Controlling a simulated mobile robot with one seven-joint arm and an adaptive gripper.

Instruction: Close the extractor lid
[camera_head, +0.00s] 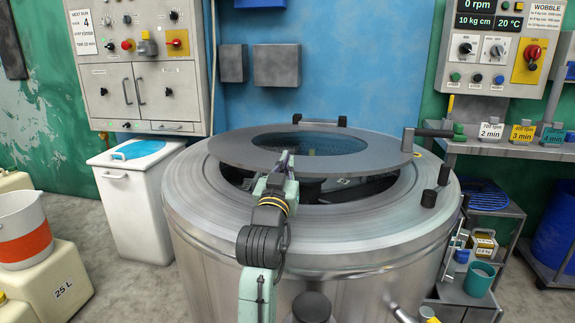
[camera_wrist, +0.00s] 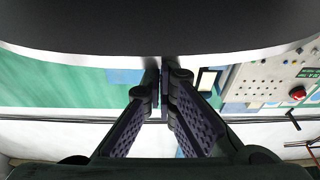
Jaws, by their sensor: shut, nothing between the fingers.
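The extractor lid (camera_head: 235,148) is a grey disc with a round window. It lies over the top of the steel extractor drum (camera_head: 210,205), partly open, with a dark gap under its front and right edge. In the wrist view my gripper's fingertips (camera_wrist: 163,78) are together, just below a large dark curved surface with a pale rim, probably the lid.
Dark posts (camera_head: 429,198) stand on the drum's right rim. A white bin (camera_head: 135,200) stands left of the drum. Control panels (camera_head: 140,70) hang on the wall behind. A bucket (camera_head: 22,225) is at far left.

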